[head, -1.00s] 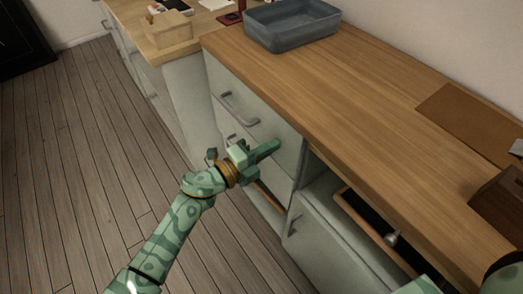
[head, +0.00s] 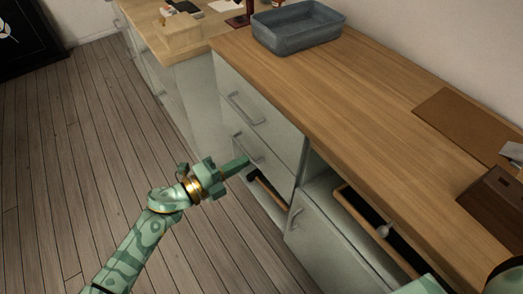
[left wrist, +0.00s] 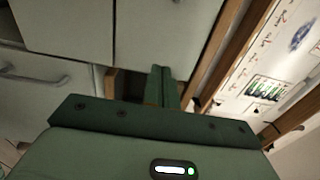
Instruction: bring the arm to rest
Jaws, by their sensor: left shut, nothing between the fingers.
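My left gripper (head: 238,164) reaches in from the lower left in the head view. It is in front of the pale cabinet drawers, at about the height of the second drawer's handle (head: 248,146). In the left wrist view its two fingers (left wrist: 163,85) are together with nothing between them. I cannot tell whether the fingertips touch the cabinet. At the lower right of the head view a green part of my other arm shows, but its gripper is not visible.
A long wooden counter (head: 360,105) carries a grey basin (head: 298,28) and a dark brown box (head: 494,195). An upper drawer (head: 253,98) is shut. A drawer with a wooden edge and round knob (head: 383,231) stands open at right. Floor (head: 60,170) at left is clear.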

